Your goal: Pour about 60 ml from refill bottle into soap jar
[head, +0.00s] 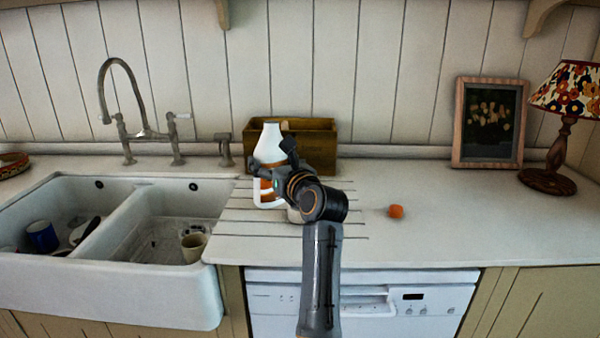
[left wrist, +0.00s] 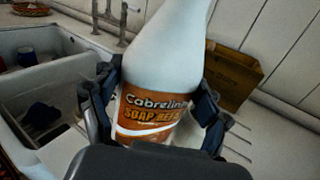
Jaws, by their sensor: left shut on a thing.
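The refill bottle (head: 269,146) is white with an orange label and stands upright at the left part of the counter. In the left wrist view the bottle (left wrist: 166,52) fills the middle, its label partly reading "Cabrelin" and "SOAP REF". My left gripper (head: 276,174) is shut around its label; the fingers (left wrist: 158,100) press both sides. I cannot tell whether its base touches the counter. A small pale thing (head: 294,215) shows just below the gripper, mostly hidden by it; I cannot tell whether it is the soap jar. My right gripper is not in view.
A wooden box (head: 318,140) stands behind the bottle against the wall. The double sink (head: 150,290) with a tap and dishes is at left. An orange fruit (head: 396,211) lies right of my arm. A framed picture (head: 489,122) and lamp (head: 565,130) stand far right.

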